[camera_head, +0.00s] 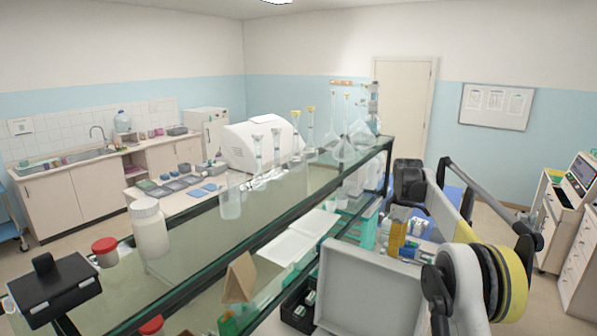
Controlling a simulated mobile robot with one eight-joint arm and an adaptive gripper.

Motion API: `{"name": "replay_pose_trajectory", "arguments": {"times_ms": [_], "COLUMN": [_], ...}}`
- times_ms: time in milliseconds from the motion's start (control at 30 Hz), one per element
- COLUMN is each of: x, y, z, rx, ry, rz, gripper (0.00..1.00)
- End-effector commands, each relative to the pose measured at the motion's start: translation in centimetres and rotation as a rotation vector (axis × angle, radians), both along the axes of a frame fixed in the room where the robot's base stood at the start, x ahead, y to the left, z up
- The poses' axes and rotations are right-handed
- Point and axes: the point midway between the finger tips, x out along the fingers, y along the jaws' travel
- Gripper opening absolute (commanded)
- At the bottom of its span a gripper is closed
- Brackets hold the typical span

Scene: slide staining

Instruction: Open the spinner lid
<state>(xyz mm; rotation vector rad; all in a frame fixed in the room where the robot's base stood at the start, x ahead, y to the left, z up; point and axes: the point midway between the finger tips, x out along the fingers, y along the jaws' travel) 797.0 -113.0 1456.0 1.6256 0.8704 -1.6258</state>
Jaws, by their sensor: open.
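No thing in view is plainly marked as the spinner. A pale grey boxy casing with a raised rim (367,285) stands at the lower middle, close to my arm; it may be the spinner or its lid, but I cannot tell. A white rounded machine (258,145) stands on the bench behind the glass shelf; its lid state is unclear.
A glass shelf (190,250) crosses the view, carrying a white bottle (149,230), a red-capped jar (105,252) and several glass vessels. Open floor lies at the right, before a white cabinet (580,230).

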Motion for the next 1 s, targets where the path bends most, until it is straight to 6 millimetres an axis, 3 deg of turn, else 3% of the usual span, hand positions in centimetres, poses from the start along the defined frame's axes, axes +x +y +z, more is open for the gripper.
{"name": "replay_pose_trajectory", "arguments": {"times_ms": [400, 867, 1000], "x": [0.7, 0.8, 0.4], "y": [-0.4, -0.4, 0.0], "z": [4.1, 4.6, 6.2], "rx": [0.001, 0.002, 0.0], "ry": [0.0, 0.0, -0.017], "rz": [0.0, 0.0, -0.024], "gripper": [0.4, 0.4, 0.4]}}
